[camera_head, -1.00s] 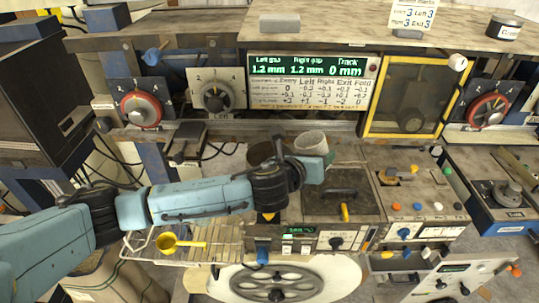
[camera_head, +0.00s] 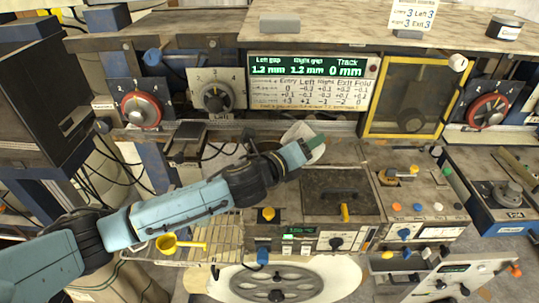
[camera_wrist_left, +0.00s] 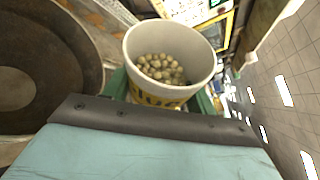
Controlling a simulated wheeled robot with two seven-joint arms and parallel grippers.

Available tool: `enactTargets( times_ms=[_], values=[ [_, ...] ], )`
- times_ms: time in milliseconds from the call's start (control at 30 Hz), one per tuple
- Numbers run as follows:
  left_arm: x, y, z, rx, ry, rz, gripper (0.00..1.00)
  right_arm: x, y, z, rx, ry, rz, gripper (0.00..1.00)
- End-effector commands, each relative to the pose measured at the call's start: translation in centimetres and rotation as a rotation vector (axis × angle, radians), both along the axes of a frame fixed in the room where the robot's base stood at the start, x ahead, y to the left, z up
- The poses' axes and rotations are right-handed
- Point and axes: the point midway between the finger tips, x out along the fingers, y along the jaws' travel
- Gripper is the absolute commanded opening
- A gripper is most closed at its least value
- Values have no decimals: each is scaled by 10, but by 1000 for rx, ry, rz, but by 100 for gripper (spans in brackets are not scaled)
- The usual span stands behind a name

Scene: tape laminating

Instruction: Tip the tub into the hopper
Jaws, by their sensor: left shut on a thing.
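The white tub (camera_head: 298,132) with a yellow label is held at the end of my left arm, tilted in the head view. My left gripper (camera_head: 313,144) is shut on it. In the left wrist view the tub (camera_wrist_left: 168,45) is full-round at the rim, and many small beige pellets (camera_wrist_left: 161,69) lie inside it. A wide dark round vessel, which looks like the hopper (camera_wrist_left: 42,65), is at the left of that view, beside the tub. In the head view my arm mostly hides the hopper. My right gripper is not in view.
A yellow scoop (camera_head: 180,244) lies on the wire rack (camera_head: 225,236) at lower left. The display panel (camera_head: 311,80) and yellow-framed window (camera_head: 412,95) stand behind.

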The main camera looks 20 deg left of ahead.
Motion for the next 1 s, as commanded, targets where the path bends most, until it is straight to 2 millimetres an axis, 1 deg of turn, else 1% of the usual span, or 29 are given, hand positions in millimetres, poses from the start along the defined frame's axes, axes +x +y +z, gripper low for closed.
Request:
enactTargets(
  times_ms=[100,433,500,533,667,1000],
  values=[
    [0,0,0,-59,2,0,32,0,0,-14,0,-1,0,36],
    [0,0,9,-225,11,-1,32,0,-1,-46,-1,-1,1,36],
    [0,0,6,-261,15,-1,32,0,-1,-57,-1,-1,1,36],
    [0,1,6,-270,15,-1,32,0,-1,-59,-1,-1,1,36],
    [0,1,10,-286,15,-1,32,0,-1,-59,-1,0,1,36],
    [0,2,7,-331,18,0,32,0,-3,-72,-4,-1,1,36]
  ],
)
